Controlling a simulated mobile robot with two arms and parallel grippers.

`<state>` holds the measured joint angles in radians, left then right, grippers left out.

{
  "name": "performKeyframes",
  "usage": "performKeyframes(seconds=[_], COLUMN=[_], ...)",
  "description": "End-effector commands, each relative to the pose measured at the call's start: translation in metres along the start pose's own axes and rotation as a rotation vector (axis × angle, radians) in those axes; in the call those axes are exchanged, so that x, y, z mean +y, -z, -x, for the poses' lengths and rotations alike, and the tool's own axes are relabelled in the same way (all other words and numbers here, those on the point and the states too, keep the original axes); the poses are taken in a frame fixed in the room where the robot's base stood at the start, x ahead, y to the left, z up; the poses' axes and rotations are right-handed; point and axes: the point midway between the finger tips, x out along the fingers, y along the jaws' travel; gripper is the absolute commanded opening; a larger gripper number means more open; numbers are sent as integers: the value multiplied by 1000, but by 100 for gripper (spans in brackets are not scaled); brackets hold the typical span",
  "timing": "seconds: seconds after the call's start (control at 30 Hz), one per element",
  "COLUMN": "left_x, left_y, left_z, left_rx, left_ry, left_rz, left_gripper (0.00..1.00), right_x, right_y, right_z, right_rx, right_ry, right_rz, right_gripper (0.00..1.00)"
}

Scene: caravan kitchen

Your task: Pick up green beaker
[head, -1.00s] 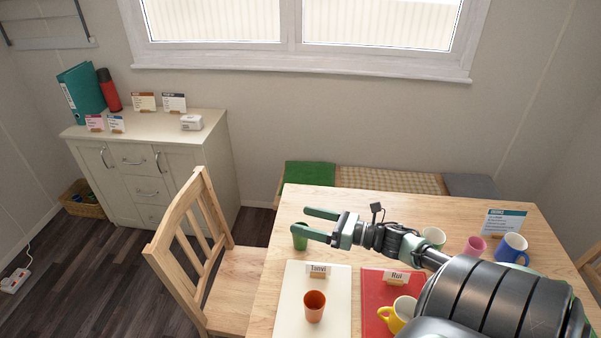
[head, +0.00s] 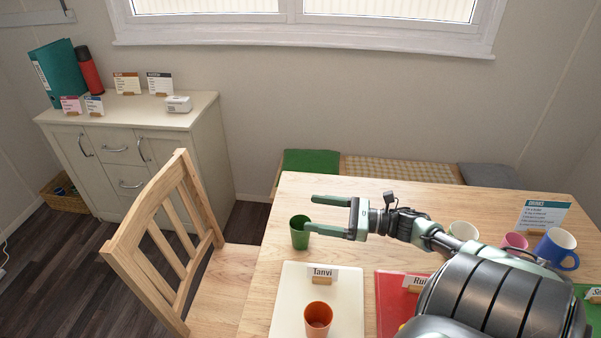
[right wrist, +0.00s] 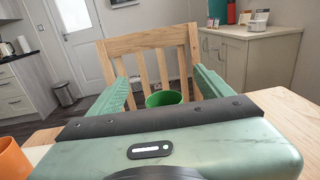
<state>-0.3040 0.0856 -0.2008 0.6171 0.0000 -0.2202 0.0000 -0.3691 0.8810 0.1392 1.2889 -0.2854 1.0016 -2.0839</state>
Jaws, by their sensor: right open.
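The green beaker (head: 299,233) stands upright on the table's left part, behind the white "Tanvi" mat. My right gripper (head: 311,213) is open, its two fingers pointing left. In the head view the nearer fingertip overlaps the beaker's right edge; I cannot tell whether it touches. In the right wrist view the beaker (right wrist: 164,98) shows between the two open fingers (right wrist: 165,82), ahead of the palm, its lower part hidden by the gripper. My left gripper is not in view.
An orange cup (head: 318,318) stands on the white mat (head: 290,300). A red mat (head: 392,290), a pink cup (head: 514,241) and a blue mug (head: 556,248) are to the right. A wooden chair (head: 165,225) stands left of the table.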

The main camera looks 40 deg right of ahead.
Motion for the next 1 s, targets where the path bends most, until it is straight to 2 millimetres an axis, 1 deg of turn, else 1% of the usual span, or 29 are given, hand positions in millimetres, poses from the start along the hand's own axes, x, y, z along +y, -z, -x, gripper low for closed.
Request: performKeyframes(seconds=[0.03,0.1,0.23,0.37,0.47,0.67,0.83,0.9,1.0], left_x=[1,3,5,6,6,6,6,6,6], left_y=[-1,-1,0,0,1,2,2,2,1], left_z=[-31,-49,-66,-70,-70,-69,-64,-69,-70], left_rx=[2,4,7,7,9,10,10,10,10], left_ry=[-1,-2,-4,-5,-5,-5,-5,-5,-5], left_rz=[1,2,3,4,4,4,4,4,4], left_gripper=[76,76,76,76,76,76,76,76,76], right_x=[0,0,0,0,0,1,4,4,4], right_y=[31,49,66,70,68,64,55,59,59], right_z=[0,0,0,-2,-10,-33,-58,-68,-76], right_rx=[0,0,0,-1,-3,-3,-3,-2,0], right_ry=[0,0,0,0,-2,-2,-2,-1,-1], right_rz=[-1,-1,-1,-1,0,-1,0,0,-1], right_gripper=[80,80,80,80,80,80,80,80,80])
